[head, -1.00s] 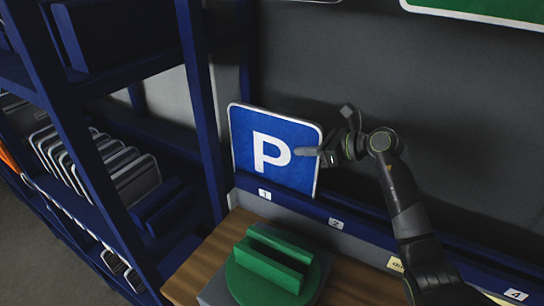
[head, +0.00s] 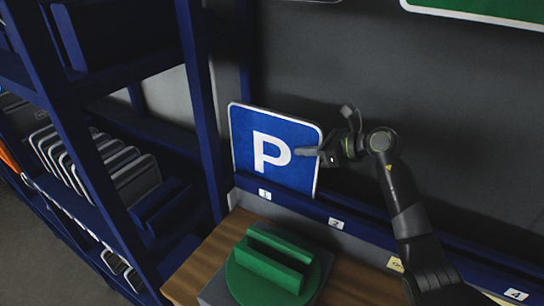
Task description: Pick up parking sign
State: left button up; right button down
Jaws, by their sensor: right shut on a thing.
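The parking sign (head: 262,165) is a blue square plate with rounded corners, a white border and a white P. It stands upright, leaning slightly back, in the blue rail above the label 1. My right gripper (head: 312,153) is at the sign's right edge and shut on it. One finger lies across the front face; the other finger is hidden behind the sign. My left gripper is not in view.
A green slotted holder (head: 272,262) stands on a grey base on the wooden bench (head: 196,272) in front. A blue shelf rack with several stacked plates (head: 125,165) is at the left. The blue rail (head: 400,235) is empty to the right. A green sign (head: 490,8) hangs top right.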

aim_at(310, 121)
jog(key=shift+w+r, duration=0.1)
jog(key=shift+r, duration=0.15)
jog(key=shift+r, duration=0.3)
notch_tip(310, 121, up, 8)
jog(key=b, duration=0.3)
jog(key=shift+r, duration=0.55)
